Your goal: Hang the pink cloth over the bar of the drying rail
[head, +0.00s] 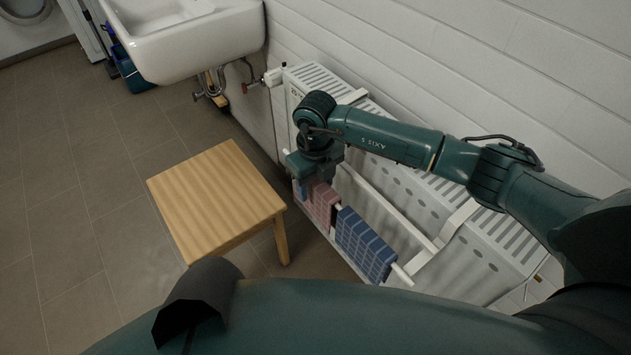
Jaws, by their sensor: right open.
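The pink cloth (320,203) hangs over the front bar of the white drying rail (400,275), between a blue cloth (366,244) on its right and another bluish cloth (299,190) on its left, which shows only in part. My right gripper (318,184) points down just above the pink cloth and hides its upper part. Its jaws are open; I cannot see whether the fingers touch the cloth. My left gripper is not in view.
A wooden stool (216,198) with a bare top stands left of the rail. A white radiator (440,210) carries the rail along the wall. A sink (190,38) with pipes is at the back left. The tiled floor on the left is clear.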

